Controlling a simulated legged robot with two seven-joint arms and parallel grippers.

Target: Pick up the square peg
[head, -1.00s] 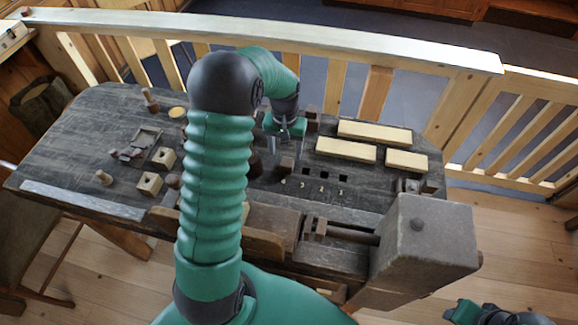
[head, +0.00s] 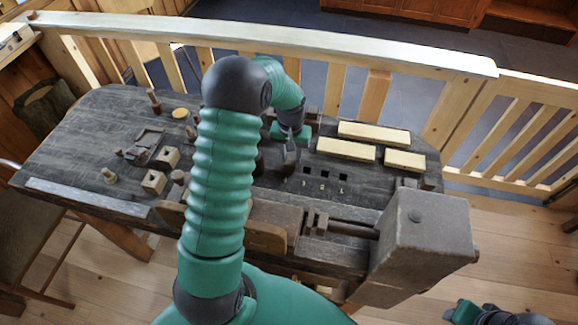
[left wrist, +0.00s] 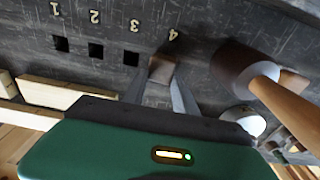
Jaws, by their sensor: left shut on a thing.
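The square peg (left wrist: 161,70) is a small brown block with a square top, beside the painted 4 on the dark bench. In the left wrist view it sits between the two fingertips of my left gripper (left wrist: 160,88), which is shut on it. In the head view my left gripper (head: 290,157) reaches down to the bench left of the square holes, and its fingers mostly hide the peg. I cannot tell whether the peg's lower end is in a hole. Part of my right arm's green hand (head: 464,311) shows at the bottom right; its fingers are unclear.
Square holes (left wrist: 96,50) numbered 1 to 3 lie in a row beside the peg. A round turned piece with a light wooden handle (left wrist: 265,88) stands close by. Pale wooden blocks (head: 374,132) lie at the back right. A large vise (head: 424,230) stands at the front right.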

